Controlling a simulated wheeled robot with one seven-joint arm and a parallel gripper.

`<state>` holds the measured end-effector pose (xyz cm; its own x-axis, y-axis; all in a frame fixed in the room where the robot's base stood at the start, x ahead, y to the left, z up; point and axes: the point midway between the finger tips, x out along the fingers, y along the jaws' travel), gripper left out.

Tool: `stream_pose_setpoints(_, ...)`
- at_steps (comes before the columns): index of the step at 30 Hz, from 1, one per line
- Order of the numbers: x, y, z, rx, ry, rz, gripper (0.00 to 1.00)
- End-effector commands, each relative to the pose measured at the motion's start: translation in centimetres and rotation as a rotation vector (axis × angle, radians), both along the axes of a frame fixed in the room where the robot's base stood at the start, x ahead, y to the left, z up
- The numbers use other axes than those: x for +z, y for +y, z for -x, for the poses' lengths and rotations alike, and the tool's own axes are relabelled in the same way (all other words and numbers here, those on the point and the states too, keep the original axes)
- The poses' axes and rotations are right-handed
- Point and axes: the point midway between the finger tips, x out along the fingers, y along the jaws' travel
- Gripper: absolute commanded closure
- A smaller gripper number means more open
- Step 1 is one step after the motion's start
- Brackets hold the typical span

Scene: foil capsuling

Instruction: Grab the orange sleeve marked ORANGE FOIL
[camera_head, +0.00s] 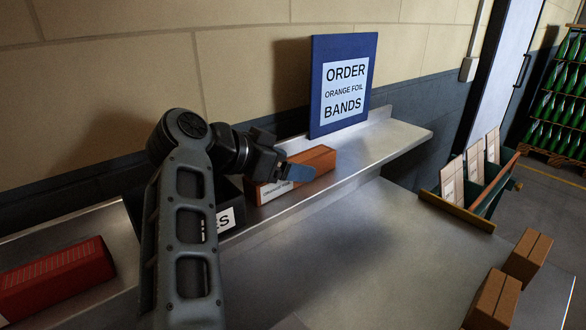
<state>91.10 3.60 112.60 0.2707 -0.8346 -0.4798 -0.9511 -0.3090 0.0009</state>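An orange sleeve (318,158) lies on the metal shelf below the blue sign, with a white label on its near side. The label is partly covered and its print is too small to read surely. My gripper (299,173) is at the sleeve, in front of its upper left part, with a blue fingertip showing. The fingers overlap the sleeve in the picture. I cannot tell whether they touch it, or whether they are open or shut.
A blue sign (325,118) reads ORDER ORANGE FOIL BANDS. A dark box (233,193), its label partly hidden, stands left of the sleeve behind my arm. A red sleeve (55,280) lies far left. Brown cartons (528,257) stand at right. The lower worktop (365,255) is clear mid-picture.

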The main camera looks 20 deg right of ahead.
Motion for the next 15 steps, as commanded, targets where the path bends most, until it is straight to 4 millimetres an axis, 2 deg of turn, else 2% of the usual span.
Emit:
stream_pose_setpoints(4,-0.02,0.05,0.01,0.001,0.0,0.0,0.23)
stream_pose_setpoints(15,-0.01,0.07,0.02,0.0,0.0,0.0,0.59)
